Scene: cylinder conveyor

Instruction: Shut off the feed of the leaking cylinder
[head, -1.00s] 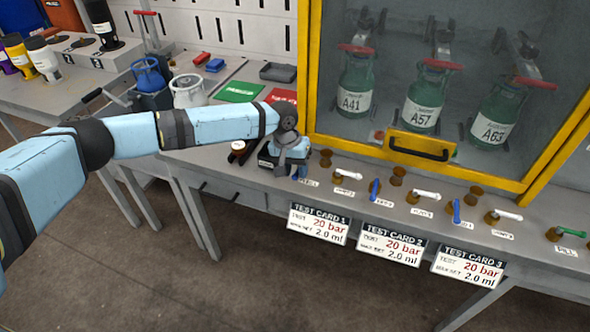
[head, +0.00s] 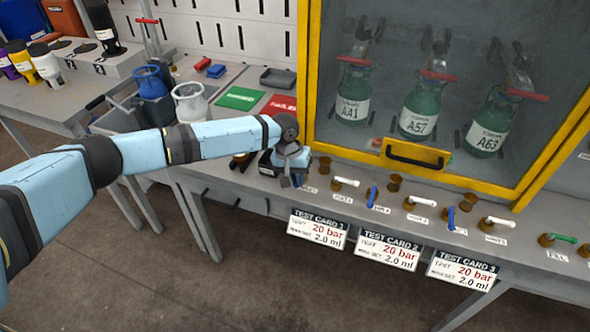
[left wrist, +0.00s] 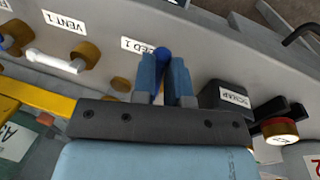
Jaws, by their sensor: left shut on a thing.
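Three green cylinders, A41 (head: 352,108), A57 (head: 419,124) and A63 (head: 487,135), stand behind the glass of the yellow-framed cabinet (head: 309,70). I cannot tell from the picture which leaks. My left gripper (head: 297,180) is at the left end of the valve row. In the left wrist view, my left gripper (left wrist: 165,85) is shut on the blue feed 1 handle (left wrist: 162,54), beside a label partly hidden to "ED 1". The blue feed 2 handle (head: 373,196) and blue feed 3 handle (head: 451,218) point roughly across the bench edge. My right gripper is out of view.
White vent handles (head: 346,182) alternate with the blue ones. A green fill handle (head: 564,239) is at the right. A dark scrap box (left wrist: 225,98) is close beside my fingers. Test cards (head: 318,228) hang from the bench edge. Green and red mats (head: 240,98) lie behind.

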